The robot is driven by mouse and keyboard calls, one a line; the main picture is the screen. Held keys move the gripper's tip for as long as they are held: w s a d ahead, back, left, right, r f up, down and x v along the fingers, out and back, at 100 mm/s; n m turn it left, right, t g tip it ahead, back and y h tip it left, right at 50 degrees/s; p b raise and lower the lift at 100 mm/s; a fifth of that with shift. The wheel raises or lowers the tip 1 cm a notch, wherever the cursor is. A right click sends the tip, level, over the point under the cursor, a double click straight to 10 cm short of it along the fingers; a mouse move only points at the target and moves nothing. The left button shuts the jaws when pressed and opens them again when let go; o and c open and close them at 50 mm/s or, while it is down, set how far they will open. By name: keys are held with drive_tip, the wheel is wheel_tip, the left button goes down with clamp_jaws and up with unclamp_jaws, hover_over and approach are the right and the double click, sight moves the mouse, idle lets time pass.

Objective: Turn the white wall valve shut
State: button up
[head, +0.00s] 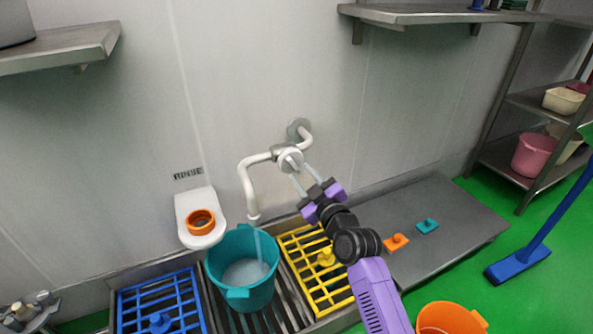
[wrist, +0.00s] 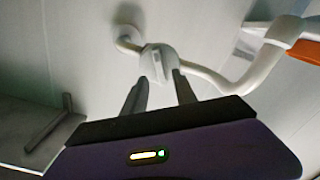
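The white wall valve (head: 289,160) sits on a white pipe (head: 249,182) that comes out of the wall and bends down over a teal bucket (head: 243,270). Water runs from the spout into the bucket. The valve's flat handle also shows in the wrist view (wrist: 158,66). My gripper (head: 299,170) is just in front of the valve, its two thin fingers apart. In the wrist view my gripper (wrist: 160,80) points at the handle, which lies between the fingertips. I cannot tell whether either finger touches it.
A white wall bracket with an orange ring (head: 201,222) is left of the bucket. Blue (head: 160,305) and yellow (head: 318,270) racks flank the bucket. A steel shelf (head: 440,14) is above right. An orange bucket (head: 450,318) stands at the front.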

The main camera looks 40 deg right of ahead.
sight(294, 166)
drive_tip(key=shift+b+x, duration=0.3)
drive_tip(key=shift+x, duration=1.75)
drive_tip(key=shift+c, duration=0.2)
clamp_jaws()
